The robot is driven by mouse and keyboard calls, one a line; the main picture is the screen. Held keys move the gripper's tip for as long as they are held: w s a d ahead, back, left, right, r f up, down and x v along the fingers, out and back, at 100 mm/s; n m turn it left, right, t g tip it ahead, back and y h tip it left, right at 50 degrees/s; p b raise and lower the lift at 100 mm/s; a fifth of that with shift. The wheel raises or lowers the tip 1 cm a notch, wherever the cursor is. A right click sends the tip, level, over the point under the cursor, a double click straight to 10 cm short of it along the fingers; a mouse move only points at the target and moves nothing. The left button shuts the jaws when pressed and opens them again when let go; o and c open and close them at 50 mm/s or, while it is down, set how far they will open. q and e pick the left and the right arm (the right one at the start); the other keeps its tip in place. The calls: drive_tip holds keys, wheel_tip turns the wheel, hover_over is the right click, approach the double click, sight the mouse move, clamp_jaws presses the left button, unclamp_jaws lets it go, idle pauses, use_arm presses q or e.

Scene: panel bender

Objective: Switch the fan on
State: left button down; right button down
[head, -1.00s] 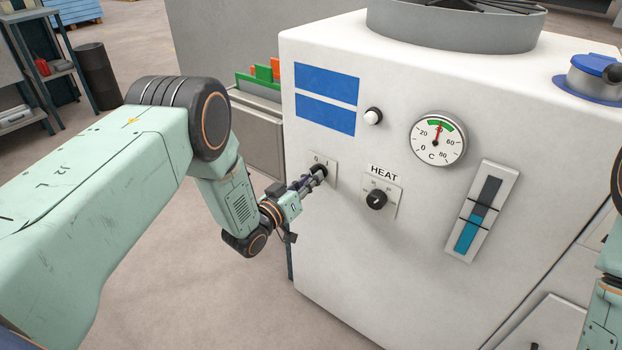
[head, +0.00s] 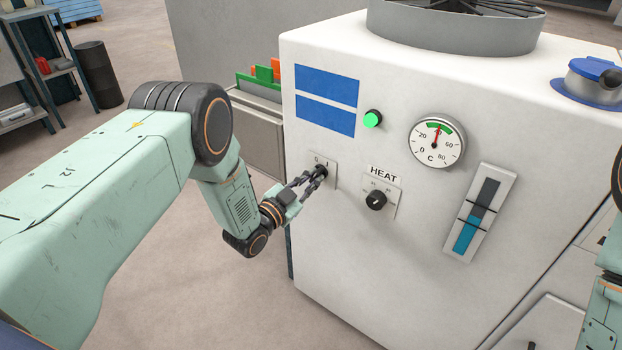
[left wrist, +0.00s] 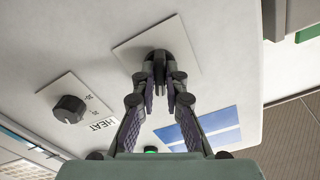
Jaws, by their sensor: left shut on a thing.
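The white cabinet (head: 420,250) has a round fan housing (head: 455,28) on top. A black rotary knob (head: 321,170) with a plate marked 0 sits on its front face, left of the HEAT knob. My left gripper (head: 317,174) is shut on this knob. In the left wrist view its fingertips (left wrist: 168,75) close around the black knob (left wrist: 158,60), on a pale square plate. The lamp (head: 373,119) above glows green. My right gripper is not in view; a part of my right arm shows at the right edge.
The HEAT knob (head: 376,200) is close to the right of my left gripper. A dial gauge (head: 437,141) and a blue level gauge (head: 477,215) are further right. A blue-lidded cap (head: 594,78) stands on the cabinet top. Open floor lies left of the cabinet.

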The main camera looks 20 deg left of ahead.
use_arm(q)
drive_tip(key=shift+m, duration=0.5)
drive_tip(key=c, duration=1.4)
unclamp_jaws()
drive_tip(key=v, duration=1.2)
